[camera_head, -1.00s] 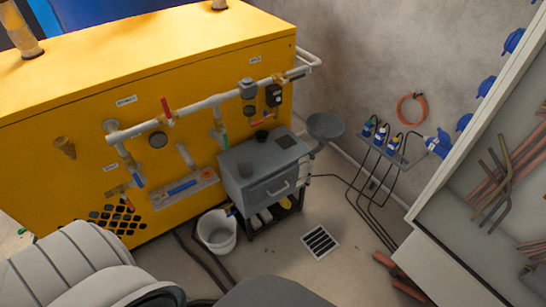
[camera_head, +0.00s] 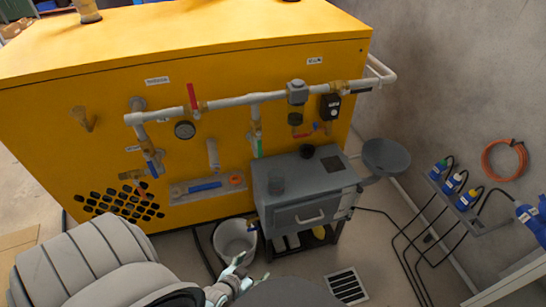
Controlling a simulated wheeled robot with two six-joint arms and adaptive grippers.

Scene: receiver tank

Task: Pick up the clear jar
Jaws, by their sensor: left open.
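A small see-through jar (camera_head: 276,185), which looks like the clear jar, stands on the left part of the grey cabinet's top (camera_head: 325,178). It looks grey against the cabinet. My left gripper (camera_head: 243,266) is low in the picture, in front of the white bucket and below the cabinet, well apart from the jar. It is open, and I see nothing between its fingers. My right gripper is not in view.
A black round piece (camera_head: 307,151) sits at the back of the cabinet top. A grey funnel-like bowl (camera_head: 386,156) is beside the cabinet. The yellow tank housing (camera_head: 60,130) with pipes and valves stands behind. A white bucket (camera_head: 222,240) and floor grate (camera_head: 347,285) are below.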

